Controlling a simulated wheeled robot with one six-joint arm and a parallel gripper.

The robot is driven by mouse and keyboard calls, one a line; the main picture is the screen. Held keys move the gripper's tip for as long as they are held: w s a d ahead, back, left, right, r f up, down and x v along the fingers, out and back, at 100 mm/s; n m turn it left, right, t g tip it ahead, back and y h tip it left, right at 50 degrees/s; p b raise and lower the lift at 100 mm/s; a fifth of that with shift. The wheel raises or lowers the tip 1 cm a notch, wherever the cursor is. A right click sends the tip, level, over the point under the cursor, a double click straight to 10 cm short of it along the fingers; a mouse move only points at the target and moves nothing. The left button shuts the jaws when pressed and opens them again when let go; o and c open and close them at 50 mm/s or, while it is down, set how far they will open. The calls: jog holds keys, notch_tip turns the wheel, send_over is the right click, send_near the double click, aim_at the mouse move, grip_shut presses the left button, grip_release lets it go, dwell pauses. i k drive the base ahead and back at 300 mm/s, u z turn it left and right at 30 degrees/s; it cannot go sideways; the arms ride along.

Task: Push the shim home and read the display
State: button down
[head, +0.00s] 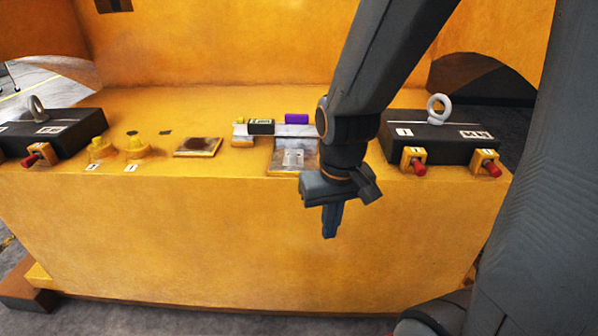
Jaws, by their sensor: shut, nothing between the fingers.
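My gripper (330,232) is shut and points down in front of the yellow casting's front face, below its top edge. Nothing is between its fingers. A small black unit (261,126) with a pale panel, possibly the display, sits on the casting's top; its reading is too small to make out. A purple block (296,118) is just right of it. A grey metal plate (282,163) with pale marks lies in front of them, behind and left of my gripper, partly hidden by my arm. A flat brownish plate (198,147) lies farther left. I cannot tell which piece is the shim.
The yellow casting (200,230) has black weights with lifting eyes at left (75,125) and right (450,141). Red-tipped pins stick out in front of both weights. Yellow knobs (136,144) stand left of the brownish plate. A tall yellow wall (220,50) rises behind.

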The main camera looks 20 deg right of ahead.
aim_at(293, 157)
jog(key=k, duration=0.1)
jog(key=u, duration=1.25)
jog(key=i, duration=0.85)
jog(key=z, duration=1.25)
